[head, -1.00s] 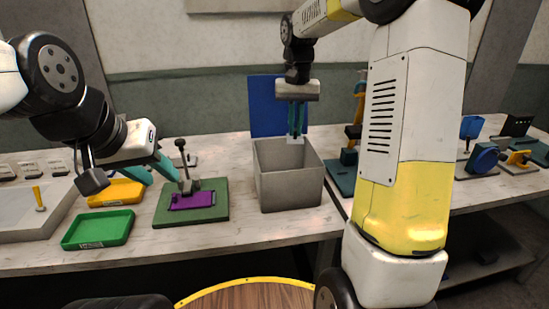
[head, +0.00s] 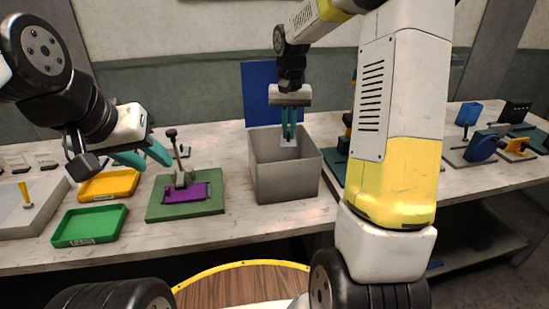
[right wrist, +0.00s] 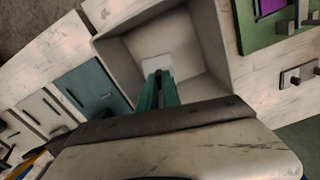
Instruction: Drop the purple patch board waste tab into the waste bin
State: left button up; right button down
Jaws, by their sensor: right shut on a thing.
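The waste bin (head: 284,182) is an open grey box on the bench. My right gripper (head: 289,136) points down at its mouth, shut on a small pale tab (head: 288,143). In the right wrist view the tab (right wrist: 155,63) is a pale square at the fingertips (right wrist: 160,80), seen against the bin's inside (right wrist: 190,40). The purple patch board (head: 186,194) lies on a green fixture (head: 160,209) with a toggle clamp (head: 181,172). My left gripper (head: 150,158) is open and empty, its fingers apart, just left of the clamp.
A green tray (head: 89,226) and a yellow tray (head: 109,185) lie left of the fixture. A blue panel (head: 258,95) stands behind the bin. Blue and yellow devices (head: 483,147) stand on the right bench. The bench front before the bin is clear.

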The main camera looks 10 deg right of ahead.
jog(key=c, duration=1.5)
grip_release()
notch_tip(320, 180, up, 7)
jog(key=shift+f, duration=0.15)
jog(key=shift+s+r, duration=0.1)
jog(key=shift+r, duration=0.55)
jog(key=s+n+t, duration=0.1)
jog(key=s+t, duration=0.1)
jog(key=s, duration=0.6)
jog(key=s+a+r+t+y, duration=0.1)
jog(key=s+t, duration=0.1)
jog(key=s, duration=0.6)
jog(key=s+a+r+n+t+y, duration=0.1)
jog(key=s+t, duration=0.1)
jog(key=s, duration=0.6)
jog(key=shift+a+n, duration=0.1)
jog(key=shift+n, duration=0.2)
